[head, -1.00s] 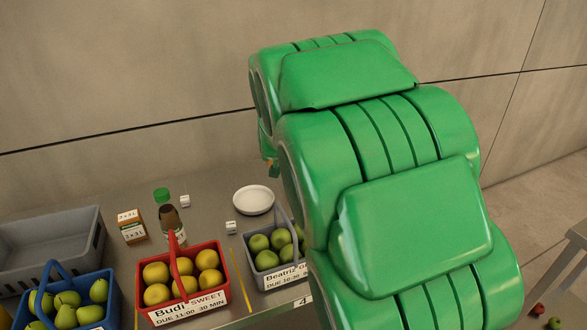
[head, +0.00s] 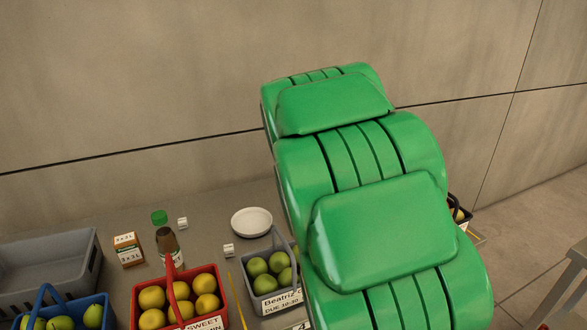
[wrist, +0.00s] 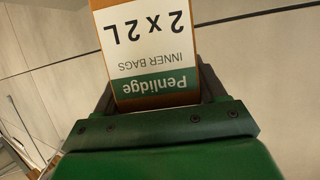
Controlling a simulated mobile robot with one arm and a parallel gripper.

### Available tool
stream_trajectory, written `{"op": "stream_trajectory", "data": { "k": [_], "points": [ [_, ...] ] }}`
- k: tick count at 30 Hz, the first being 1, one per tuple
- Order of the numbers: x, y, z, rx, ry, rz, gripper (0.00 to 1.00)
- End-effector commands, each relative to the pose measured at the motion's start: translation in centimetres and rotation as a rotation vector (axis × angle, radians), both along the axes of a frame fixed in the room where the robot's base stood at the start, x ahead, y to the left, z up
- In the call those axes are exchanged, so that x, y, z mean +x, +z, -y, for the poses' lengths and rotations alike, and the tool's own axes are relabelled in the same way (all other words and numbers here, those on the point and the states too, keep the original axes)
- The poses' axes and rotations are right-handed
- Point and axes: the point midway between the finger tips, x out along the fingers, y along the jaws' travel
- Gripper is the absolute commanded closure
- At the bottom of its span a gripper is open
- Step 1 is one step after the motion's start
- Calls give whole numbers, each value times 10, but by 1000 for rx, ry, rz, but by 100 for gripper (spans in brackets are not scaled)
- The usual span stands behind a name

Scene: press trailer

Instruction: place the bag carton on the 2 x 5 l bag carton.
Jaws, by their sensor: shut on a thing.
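My gripper (wrist: 158,98) is shut on a carton (wrist: 150,45) in the wrist view. The carton is white, green and orange-brown, and its upside-down label reads Penlidge, inner bags, 2 x 2 L. In the head view my green arm hides the gripper and the held carton. A small brown-and-white carton (head: 128,250) stands on the grey counter at the left; its label looks like 3 x 3L. I cannot make out a carton marked 2 x 5 L in either view.
On the counter (head: 205,207) stand a green-capped bottle (head: 165,245), a white bowl (head: 251,222), a grey crate (head: 50,265), a blue basket (head: 62,318), a red basket (head: 180,297) and a grey basket (head: 268,270) of fruit. A dark basket (head: 459,213) shows right of my arm.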

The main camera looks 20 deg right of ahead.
Motion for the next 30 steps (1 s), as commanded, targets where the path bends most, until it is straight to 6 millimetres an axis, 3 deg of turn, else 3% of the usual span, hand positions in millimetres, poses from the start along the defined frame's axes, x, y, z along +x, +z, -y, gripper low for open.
{"op": "stream_trajectory", "data": {
  "k": [8,18,30],
  "points": [
    [32,-14,8,0,0,1,65],
    [58,-50,16,0,-1,-1,65],
    [74,-69,20,0,0,0,65]
  ]
}}
